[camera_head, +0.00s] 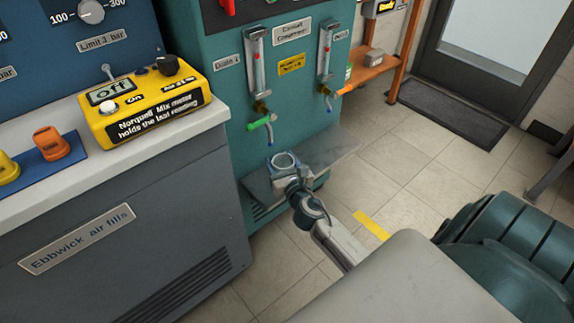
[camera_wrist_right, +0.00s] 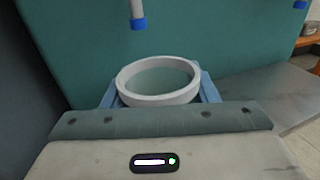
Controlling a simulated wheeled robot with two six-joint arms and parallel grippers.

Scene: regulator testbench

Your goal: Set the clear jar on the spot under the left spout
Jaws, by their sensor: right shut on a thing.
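The clear jar (camera_head: 284,161) is at the teal cabinet's shelf, below and slightly right of the left spout (camera_head: 270,138). My right gripper (camera_head: 291,178) is shut on the jar. In the right wrist view the jar (camera_wrist_right: 158,82) shows its round pale rim upright between the blue fingers (camera_wrist_right: 207,88). The blue-tipped left spout (camera_wrist_right: 138,20) is above and just beyond the jar's rim there. Whether the jar's base touches the shelf is hidden. The right spout (camera_head: 328,103) is to the right. My left gripper is not in view.
The metal shelf (camera_head: 335,150) extends right from under the jar. A grey counter (camera_head: 130,160) with a yellow meter box (camera_head: 145,103) stands to the left. An orange wooden rack (camera_head: 372,72) is behind. The tiled floor at right is open.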

